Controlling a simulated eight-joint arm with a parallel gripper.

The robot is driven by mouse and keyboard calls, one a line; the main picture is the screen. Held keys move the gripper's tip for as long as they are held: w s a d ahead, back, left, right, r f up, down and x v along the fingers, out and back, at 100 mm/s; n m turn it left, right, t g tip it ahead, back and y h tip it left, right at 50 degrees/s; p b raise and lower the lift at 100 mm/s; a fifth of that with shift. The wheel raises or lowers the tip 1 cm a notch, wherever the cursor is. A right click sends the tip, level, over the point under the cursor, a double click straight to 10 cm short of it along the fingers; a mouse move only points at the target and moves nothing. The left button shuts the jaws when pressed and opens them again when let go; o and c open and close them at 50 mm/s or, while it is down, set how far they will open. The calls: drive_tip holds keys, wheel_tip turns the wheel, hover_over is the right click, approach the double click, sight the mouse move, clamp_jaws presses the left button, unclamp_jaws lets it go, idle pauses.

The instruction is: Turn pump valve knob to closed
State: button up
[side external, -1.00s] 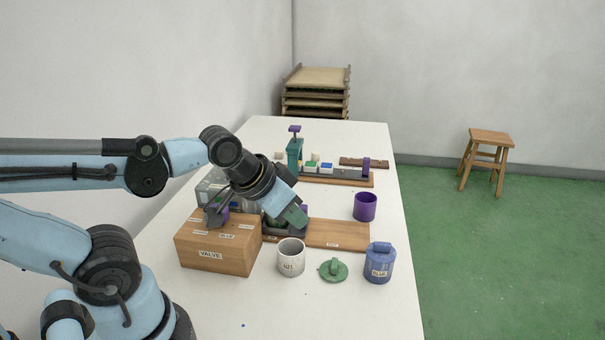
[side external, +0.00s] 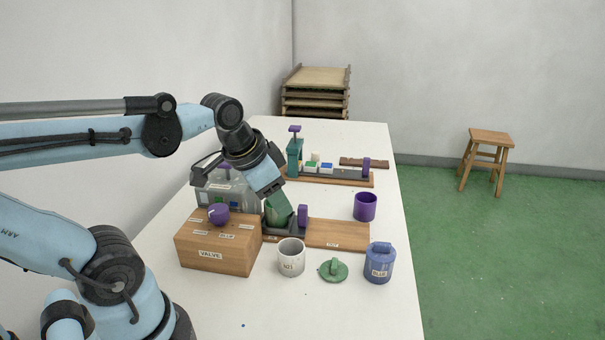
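The valve box (side external: 218,253) is a wooden block labelled VALVE at the left front of the table. A purple knob (side external: 218,213) sits on its top among several small labels. One label seems to read BLUE; the others are too small to read. The knob's exact pointing direction is hard to tell. My gripper (side external: 279,210) is to the right of the knob and apart from it, tilted down over the dark fixture behind the box.
A clear container (side external: 228,190) stands behind the valve box. A white cup (side external: 291,258), a green lid (side external: 333,269), a blue lidded jar (side external: 379,263) and a purple cup (side external: 365,206) stand to the right. The front table area is clear.

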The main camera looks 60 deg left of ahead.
drive_tip(key=shift+o, duration=0.6)
drive_tip(key=s+a+r+m+g, duration=0.1)
drive_tip(key=s+a+r+g, duration=0.1)
drive_tip(key=a, duration=0.4)
drive_tip(key=shift+s+r+m+g, duration=0.3)
drive_tip(key=shift+s+r+m, duration=0.1)
drive_tip(key=shift+r, duration=0.15)
drive_tip(key=m+g+h, duration=0.1)
drive_tip(key=m+g, duration=0.2)
approach(218, 209)
wheel_tip(218, 209, down, 9)
drive_tip(key=shift+s+a+f, duration=0.1)
drive_tip(key=shift+s, duration=0.05)
drive_tip(key=shift+c, duration=0.3)
drive_tip(key=c, duration=0.7)
